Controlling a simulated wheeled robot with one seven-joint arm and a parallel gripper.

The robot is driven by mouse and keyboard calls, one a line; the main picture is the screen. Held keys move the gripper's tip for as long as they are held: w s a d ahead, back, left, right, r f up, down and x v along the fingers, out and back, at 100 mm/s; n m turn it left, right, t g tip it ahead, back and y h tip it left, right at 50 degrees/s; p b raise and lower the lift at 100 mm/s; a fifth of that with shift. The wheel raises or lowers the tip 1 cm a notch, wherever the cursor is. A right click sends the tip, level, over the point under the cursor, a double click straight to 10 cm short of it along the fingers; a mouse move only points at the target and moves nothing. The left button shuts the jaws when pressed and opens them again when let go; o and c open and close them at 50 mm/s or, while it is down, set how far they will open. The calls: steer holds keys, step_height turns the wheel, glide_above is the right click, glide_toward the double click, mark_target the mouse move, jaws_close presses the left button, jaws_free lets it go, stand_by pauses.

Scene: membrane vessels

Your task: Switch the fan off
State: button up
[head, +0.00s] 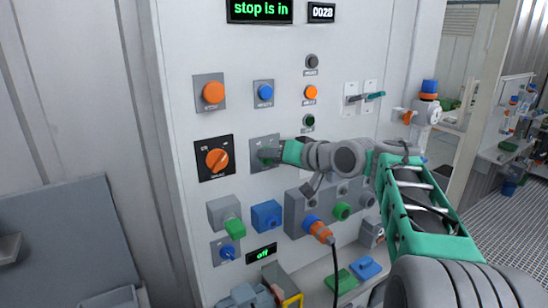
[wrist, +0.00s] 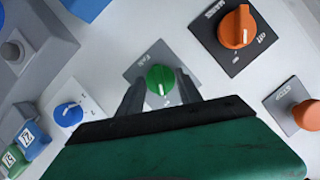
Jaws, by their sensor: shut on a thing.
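The green rotary knob (wrist: 160,79) sits on a grey plate (wrist: 139,68) whose small label appears to read "FAN". Its white pointer mark faces my gripper in the wrist view. My gripper (wrist: 160,88) has one dark finger on each side of the knob and is shut on it. In the head view my gripper (head: 270,156) reaches the panel from the right and mostly covers the knob. The grey plate (head: 258,143) shows around it.
An orange rotary switch (head: 217,160) on a black plate is just left of my gripper. An orange button (head: 213,93) and a blue button (head: 264,92) are above. Displays read "stop is in" (head: 260,9) and "off" (head: 262,253). Boxes and connectors project below.

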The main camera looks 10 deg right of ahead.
steer(key=shift+f+b, duration=0.1)
steer(key=shift+b, duration=0.35)
steer(key=shift+s+a+n+t+h+b, duration=0.25)
steer(key=shift+n+h+b, duration=0.9)
steer(key=shift+b, duration=1.85)
steer(key=shift+w+n+t+h+b, duration=0.2)
steer(key=shift+n+t+h+b, duration=0.35)
steer(key=shift+n+b, duration=1.75)
steer(key=shift+s+a+n+t+h+b, duration=0.15)
steer(key=shift+n+h+b, duration=0.75)
steer(key=shift+b, duration=2.75)
steer(key=shift+w+m, duration=0.1)
steer(key=shift+m, duration=0.15)
steer(key=o, duration=1.3)
steer(key=shift+o, duration=0.2)
